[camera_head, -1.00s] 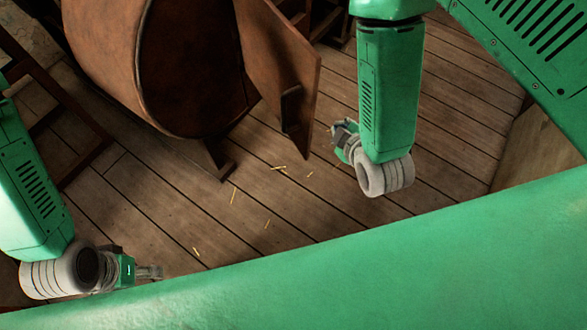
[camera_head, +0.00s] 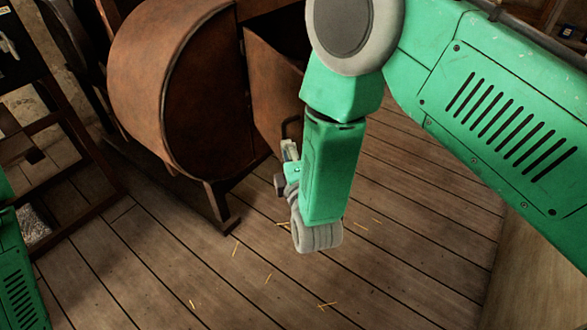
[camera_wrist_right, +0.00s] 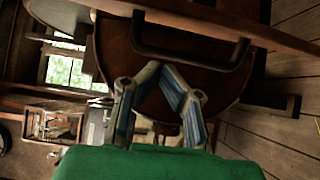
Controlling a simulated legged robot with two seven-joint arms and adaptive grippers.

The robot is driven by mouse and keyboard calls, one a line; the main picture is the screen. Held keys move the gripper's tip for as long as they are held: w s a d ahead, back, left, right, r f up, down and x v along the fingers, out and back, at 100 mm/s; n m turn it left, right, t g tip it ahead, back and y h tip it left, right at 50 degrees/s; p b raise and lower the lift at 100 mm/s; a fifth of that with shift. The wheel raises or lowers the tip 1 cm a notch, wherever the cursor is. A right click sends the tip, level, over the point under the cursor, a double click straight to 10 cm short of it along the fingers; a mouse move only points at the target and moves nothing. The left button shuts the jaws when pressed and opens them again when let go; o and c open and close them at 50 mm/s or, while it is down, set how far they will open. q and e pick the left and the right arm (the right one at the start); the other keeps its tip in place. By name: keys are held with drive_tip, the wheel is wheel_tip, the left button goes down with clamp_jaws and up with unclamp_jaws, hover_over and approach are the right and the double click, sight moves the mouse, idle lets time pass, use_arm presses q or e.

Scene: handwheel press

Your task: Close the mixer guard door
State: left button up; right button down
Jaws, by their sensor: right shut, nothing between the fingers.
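The mixer (camera_head: 185,75) is a rusty brown drum housing at the upper middle of the head view. Its guard door (camera_head: 268,90) is a flat brown panel standing open at the drum's right side, partly hidden by my right arm. A dark bar handle (camera_head: 289,127) is on the door. My right gripper (camera_head: 290,150) is shut and empty, close by the handle in the head view. In the right wrist view the shut fingers (camera_wrist_right: 158,72) lie below the U-shaped handle (camera_wrist_right: 190,57); I cannot tell whether they touch it. My left gripper is out of view.
The mixer's leg (camera_head: 220,208) reaches the plank floor (camera_head: 150,255). A dark wooden frame (camera_head: 70,130) stands at the left. Open floor with bits of straw lies in front of the mixer. The right wrist view shows a window (camera_wrist_right: 65,70) behind.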

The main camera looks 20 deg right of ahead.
sight(295, 124)
drive_tip(key=shift+w+d+b, duration=0.3)
drive_tip(key=shift+w+d, duration=0.3)
drive_tip(key=shift+d, duration=0.35)
drive_tip(key=shift+w+d+b, duration=0.25)
drive_tip(key=shift+w+d, duration=0.3)
drive_tip(key=shift+d, duration=0.4)
drive_tip(key=shift+d, duration=0.1)
